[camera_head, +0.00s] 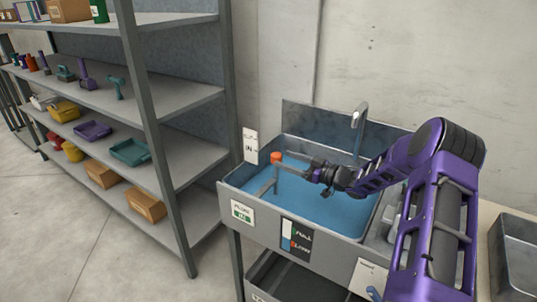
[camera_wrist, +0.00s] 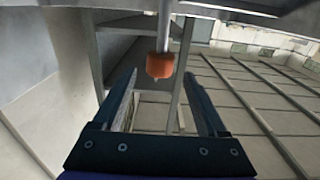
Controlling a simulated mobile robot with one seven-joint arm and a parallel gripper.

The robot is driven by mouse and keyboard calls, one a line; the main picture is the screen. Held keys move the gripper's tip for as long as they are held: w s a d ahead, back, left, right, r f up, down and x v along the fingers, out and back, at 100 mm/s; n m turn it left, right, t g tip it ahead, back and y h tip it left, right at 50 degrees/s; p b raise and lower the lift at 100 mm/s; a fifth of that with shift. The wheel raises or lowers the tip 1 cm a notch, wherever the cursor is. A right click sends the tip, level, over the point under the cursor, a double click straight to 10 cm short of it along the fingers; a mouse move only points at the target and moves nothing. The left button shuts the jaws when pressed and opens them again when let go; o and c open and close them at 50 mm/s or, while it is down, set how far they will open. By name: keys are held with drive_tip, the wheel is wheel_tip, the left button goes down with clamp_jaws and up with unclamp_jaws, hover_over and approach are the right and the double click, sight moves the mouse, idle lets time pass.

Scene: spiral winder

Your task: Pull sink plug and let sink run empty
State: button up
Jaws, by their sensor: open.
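The sink (camera_head: 233,183) is a grey metal basin holding blue water (camera_head: 335,208). A small orange knob (camera_head: 276,157) shows at its far left corner. In the wrist view the orange knob (camera_wrist: 160,66) sits on the end of a thin grey rod (camera_wrist: 164,28). My gripper (camera_head: 300,170) reaches in from the right over the water, its fingers pointing at the knob. In the wrist view my gripper (camera_wrist: 160,74) is open and empty, with the knob between the lines of its two fingers near the tips. I cannot tell whether they touch. No plug is visible under the water.
A curved tap (camera_head: 358,117) stands at the sink's back edge. A sign with "PULL" (camera_head: 297,239) and a smaller label (camera_head: 242,212) are on the sink front. A shelf rack (camera_head: 150,110) with tools and bins stands left. A metal tray (camera_head: 518,250) lies at the right.

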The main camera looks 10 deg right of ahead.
drive_tip(key=x, duration=0.7)
drive_tip(key=shift+w+a, duration=0.2)
clamp_jaws()
idle(1.1)
